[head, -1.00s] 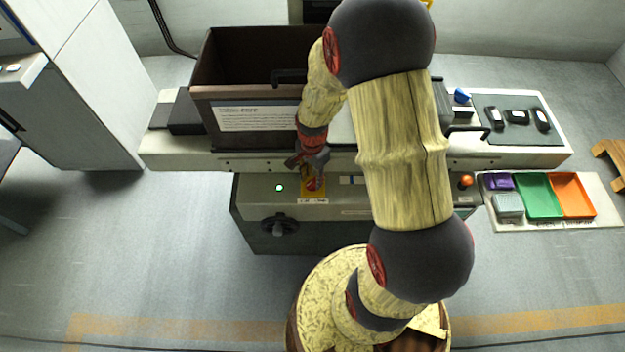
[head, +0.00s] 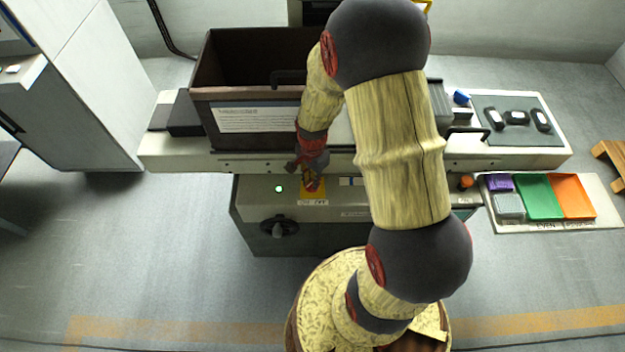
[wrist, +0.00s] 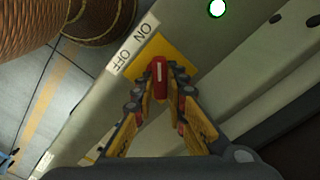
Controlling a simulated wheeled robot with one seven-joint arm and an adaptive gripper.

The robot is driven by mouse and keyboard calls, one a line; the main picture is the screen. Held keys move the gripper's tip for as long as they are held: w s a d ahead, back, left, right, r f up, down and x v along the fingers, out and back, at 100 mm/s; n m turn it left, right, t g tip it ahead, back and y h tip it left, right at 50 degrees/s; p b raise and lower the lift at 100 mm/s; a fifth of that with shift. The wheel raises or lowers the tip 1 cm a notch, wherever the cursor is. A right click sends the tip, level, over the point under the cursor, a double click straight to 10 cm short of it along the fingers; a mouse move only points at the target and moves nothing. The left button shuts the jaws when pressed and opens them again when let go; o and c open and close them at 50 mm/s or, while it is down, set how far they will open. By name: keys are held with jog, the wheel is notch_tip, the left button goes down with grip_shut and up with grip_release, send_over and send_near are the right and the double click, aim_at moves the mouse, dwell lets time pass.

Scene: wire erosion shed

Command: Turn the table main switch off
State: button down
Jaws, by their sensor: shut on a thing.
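The table main switch is a red knob (wrist: 160,76) with a white line, on a yellow plate (wrist: 176,50) on the machine's front panel. An ON/OFF label (wrist: 131,45) lies beside the plate. The white line runs about straight up in the wrist view, closer to the ON side than to OFF. My gripper (wrist: 160,88) is shut on the knob, one finger on each side. In the head view my gripper (head: 311,184) covers most of the knob, with the yellow plate (head: 314,196) partly showing.
A lit green lamp (head: 279,189) is left of the switch. A black rotary handle (head: 281,228) sticks out lower on the front. The brown tank (head: 250,92) stands above and behind. An orange knob (head: 466,181) and coloured trays (head: 538,207) are to the right.

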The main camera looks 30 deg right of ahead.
jog(key=shift+n, duration=0.3)
jog(key=n+p, duration=0.1)
jog(key=n, duration=0.2)
jog(key=shift+r+p, duration=0.1)
jog(key=shift+p, duration=0.3)
jog(key=n+p, duration=0.1)
jog(key=n, duration=0.4)
jog(key=shift+n+p, duration=0.4)
jog(key=n+p, duration=0.1)
jog(key=n, duration=0.3)
jog(key=shift+n, duration=0.3)
jog(key=shift+n+p, duration=0.45)
jog(key=shift+n, duration=1.45)
jog(key=c, duration=1.8)
grip_release()
